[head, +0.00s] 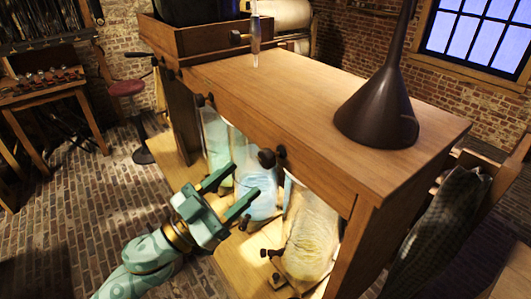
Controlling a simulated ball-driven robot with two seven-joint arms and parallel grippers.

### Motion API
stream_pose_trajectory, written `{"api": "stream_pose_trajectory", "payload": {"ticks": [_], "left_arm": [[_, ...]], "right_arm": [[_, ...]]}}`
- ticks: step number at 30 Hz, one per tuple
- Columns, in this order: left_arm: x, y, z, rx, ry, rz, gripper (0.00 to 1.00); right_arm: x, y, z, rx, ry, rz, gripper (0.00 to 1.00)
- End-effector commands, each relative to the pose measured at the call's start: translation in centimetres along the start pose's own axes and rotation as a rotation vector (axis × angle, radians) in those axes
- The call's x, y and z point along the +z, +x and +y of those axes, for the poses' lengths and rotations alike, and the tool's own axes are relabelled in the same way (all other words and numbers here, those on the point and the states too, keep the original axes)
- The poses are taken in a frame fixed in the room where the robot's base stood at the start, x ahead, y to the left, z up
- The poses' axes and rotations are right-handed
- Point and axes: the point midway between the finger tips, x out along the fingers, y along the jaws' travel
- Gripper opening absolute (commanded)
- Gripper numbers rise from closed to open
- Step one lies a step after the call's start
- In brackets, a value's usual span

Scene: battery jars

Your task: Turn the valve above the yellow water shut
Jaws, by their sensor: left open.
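A glass jar of pale yellow water (312,235) stands on the lower shelf under the wooden bench, at the right of the row. A dark round valve knob (267,158) sticks out from the bench's front edge, up and left of the yellow jar, with a smaller dark piece beside it. My left gripper (243,180) is open and empty in front of the jars, its fingers pointing up and right, below and left of that knob and apart from it in the picture. My right gripper is out of view.
Jars of blue (261,190) and pale green (218,150) water stand left of the yellow one. Small dark taps (271,253) show low at the jars. A dark funnel (380,112) stands on the bench top (285,90).

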Motion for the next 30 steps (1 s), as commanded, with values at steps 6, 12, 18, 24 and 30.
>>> {"api": "stream_pose_trajectory", "payload": {"ticks": [6,12,18,24,30], "left_arm": [[-0.2,5.0,-0.1,-0.001,0.001,0.002,0.56],[0.0,7.2,-0.1,-0.002,0.0,0.0,0.56],[0.1,7.7,0.0,-0.002,-0.001,-0.001,0.56],[0.1,7.6,0.0,-0.002,-0.001,-0.001,0.39],[0.1,7.6,-0.1,-0.002,0.0,-0.001,0.11]], "right_arm": [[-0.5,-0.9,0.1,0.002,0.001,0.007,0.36],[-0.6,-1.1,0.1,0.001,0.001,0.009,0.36],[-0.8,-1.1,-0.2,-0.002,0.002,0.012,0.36],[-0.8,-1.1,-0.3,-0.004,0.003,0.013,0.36],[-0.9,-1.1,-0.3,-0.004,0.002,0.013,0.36]]}}
